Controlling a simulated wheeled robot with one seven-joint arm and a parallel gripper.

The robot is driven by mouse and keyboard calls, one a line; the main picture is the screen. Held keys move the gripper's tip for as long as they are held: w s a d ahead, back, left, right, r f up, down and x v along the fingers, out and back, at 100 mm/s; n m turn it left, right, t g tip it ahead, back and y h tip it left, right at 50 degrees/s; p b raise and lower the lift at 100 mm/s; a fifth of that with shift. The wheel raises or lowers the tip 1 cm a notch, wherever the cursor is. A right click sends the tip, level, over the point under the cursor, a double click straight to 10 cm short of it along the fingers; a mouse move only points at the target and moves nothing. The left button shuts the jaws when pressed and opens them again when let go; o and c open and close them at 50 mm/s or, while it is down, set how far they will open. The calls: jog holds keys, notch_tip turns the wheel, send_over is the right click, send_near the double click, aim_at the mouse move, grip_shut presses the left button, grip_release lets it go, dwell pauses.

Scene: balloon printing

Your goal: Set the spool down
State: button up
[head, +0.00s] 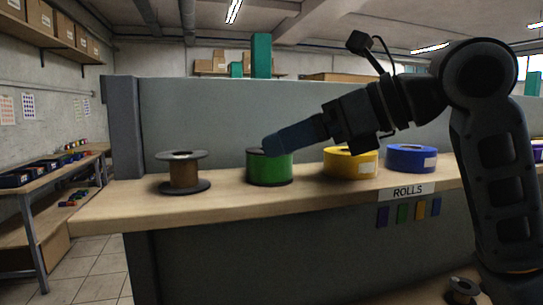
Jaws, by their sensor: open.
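A green spool (270,168) stands upright on the wooden shelf marked ROLLS. My gripper (272,146) reaches in from the right, with its fingers at the upper part of the green spool, overlapping it in the picture. The gripper is open; the gap between the fingers is hard to make out from this side. Whether a finger touches the spool cannot be told. A brown spool with grey flanges (184,172) stands to the left on the same shelf.
A yellow roll (351,163) and a blue roll (411,158) lie to the right on the shelf (225,200), below my arm. A grey panel (200,115) rises behind. Another small spool (463,289) is low at bottom right. Free shelf lies between the brown and green spools.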

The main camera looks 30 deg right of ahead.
jog(key=shift+b+v, duration=0.35)
jog(key=shift+v, duration=2.2)
jog(key=shift+s+f, duration=0.1)
jog(key=shift+s, duration=0.05)
